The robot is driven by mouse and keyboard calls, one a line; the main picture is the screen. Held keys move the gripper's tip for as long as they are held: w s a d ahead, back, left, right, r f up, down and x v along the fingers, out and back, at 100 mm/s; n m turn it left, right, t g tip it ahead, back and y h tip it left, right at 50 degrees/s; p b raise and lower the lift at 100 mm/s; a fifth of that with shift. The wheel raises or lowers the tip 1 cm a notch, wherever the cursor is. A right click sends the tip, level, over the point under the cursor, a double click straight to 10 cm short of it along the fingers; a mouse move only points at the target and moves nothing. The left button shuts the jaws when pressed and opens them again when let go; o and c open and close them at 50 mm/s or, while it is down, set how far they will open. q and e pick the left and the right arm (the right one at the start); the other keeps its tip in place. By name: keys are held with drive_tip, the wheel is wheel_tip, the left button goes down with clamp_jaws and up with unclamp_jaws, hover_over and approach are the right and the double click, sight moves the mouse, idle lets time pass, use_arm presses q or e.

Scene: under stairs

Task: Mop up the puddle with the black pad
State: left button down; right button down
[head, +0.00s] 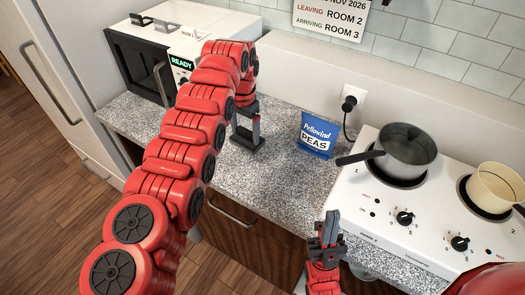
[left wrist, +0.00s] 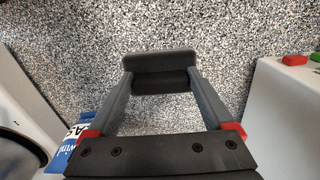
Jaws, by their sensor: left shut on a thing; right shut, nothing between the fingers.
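My left gripper (head: 247,130) is above the speckled grey counter (head: 285,185), partly hidden by my own arm. In the left wrist view its two fingers (left wrist: 160,95) are closed on the sides of the black pad (left wrist: 160,62), which is a dark block with a thicker roll below it. The pad also shows in the head view (head: 246,143), low over or on the counter; I cannot tell whether it touches. I cannot make out a puddle on the speckled surface in either view. My right gripper (head: 327,225) is shut and empty at the counter's front edge.
A blue peas bag (head: 317,136) stands right of the pad. The white stove (head: 365,200) holds a grey pot (head: 405,150) and a cream pot (head: 496,187). Counter between pad and stove front is clear.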

use_arm(q)
drive_tip(key=shift+r, duration=1.3)
